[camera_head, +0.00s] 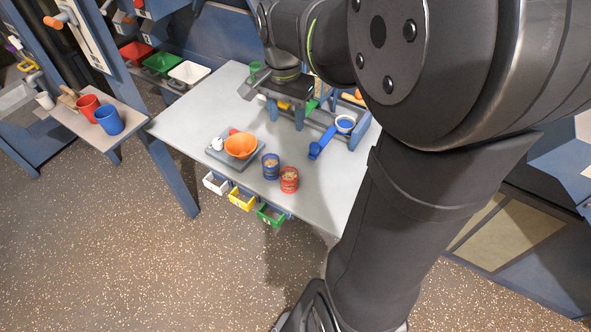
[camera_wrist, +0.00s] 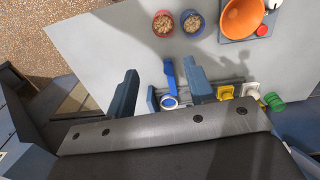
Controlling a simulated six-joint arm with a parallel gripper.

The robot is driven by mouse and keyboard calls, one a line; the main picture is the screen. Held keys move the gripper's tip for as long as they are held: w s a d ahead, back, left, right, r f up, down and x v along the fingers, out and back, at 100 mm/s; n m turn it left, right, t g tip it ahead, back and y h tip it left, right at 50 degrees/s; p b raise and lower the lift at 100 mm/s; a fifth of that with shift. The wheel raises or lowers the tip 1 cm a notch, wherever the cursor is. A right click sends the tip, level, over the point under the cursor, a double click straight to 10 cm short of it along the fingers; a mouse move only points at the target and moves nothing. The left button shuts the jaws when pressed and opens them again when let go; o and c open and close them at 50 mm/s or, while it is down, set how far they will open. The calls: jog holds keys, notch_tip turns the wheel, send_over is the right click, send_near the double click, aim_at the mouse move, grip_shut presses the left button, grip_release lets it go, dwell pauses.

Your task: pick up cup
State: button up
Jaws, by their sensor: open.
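The task does not say which cup. On the table, a blue cup (camera_head: 270,168) and a red cup (camera_head: 289,182) stand close together, each holding tan pellets. Both show at the top of the wrist view, the red one (camera_wrist: 163,24) left of the blue one (camera_wrist: 193,24). An empty-looking red cup (camera_head: 88,107) and blue cup (camera_head: 109,120) stand on the left side shelf. My gripper (camera_head: 286,114) is open and empty, at the back of the table beyond the filled cups. Its two blue fingers (camera_wrist: 160,82) are wide apart in the wrist view.
An orange bowl (camera_head: 241,145) sits on a grey scale left of the filled cups. A blue-handled scoop (camera_head: 316,149) lies at the right, by a rack under my gripper. Small bins (camera_head: 241,199) hang at the front edge. The table's left part (camera_head: 185,125) is clear.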

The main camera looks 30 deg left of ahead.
aim_at(282, 183)
jog(key=s+a+f+n+t+h, duration=0.25)
jog(key=s+f+n+t, duration=0.55)
jog(key=n, duration=0.8)
jog(key=s+a+f+n+t+h, duration=0.25)
jog(key=s+f+n+t, duration=0.35)
jog(key=f+n, duration=0.75)
jog(key=w+d+f, duration=0.1)
jog(key=w, duration=0.3)
jog(key=w+d+f+n, duration=0.1)
jog(key=w+d, duration=0.1)
jog(key=w, duration=0.3)
jog(key=w+d+f+n+g+y, duration=0.1)
jog(key=w+d+f, duration=0.1)
jog(key=w, duration=0.3)
jog(key=shift+w, duration=0.2)
jog(key=shift+c, duration=0.4)
jog(key=c, duration=0.6)
jog(key=shift+r, duration=0.1)
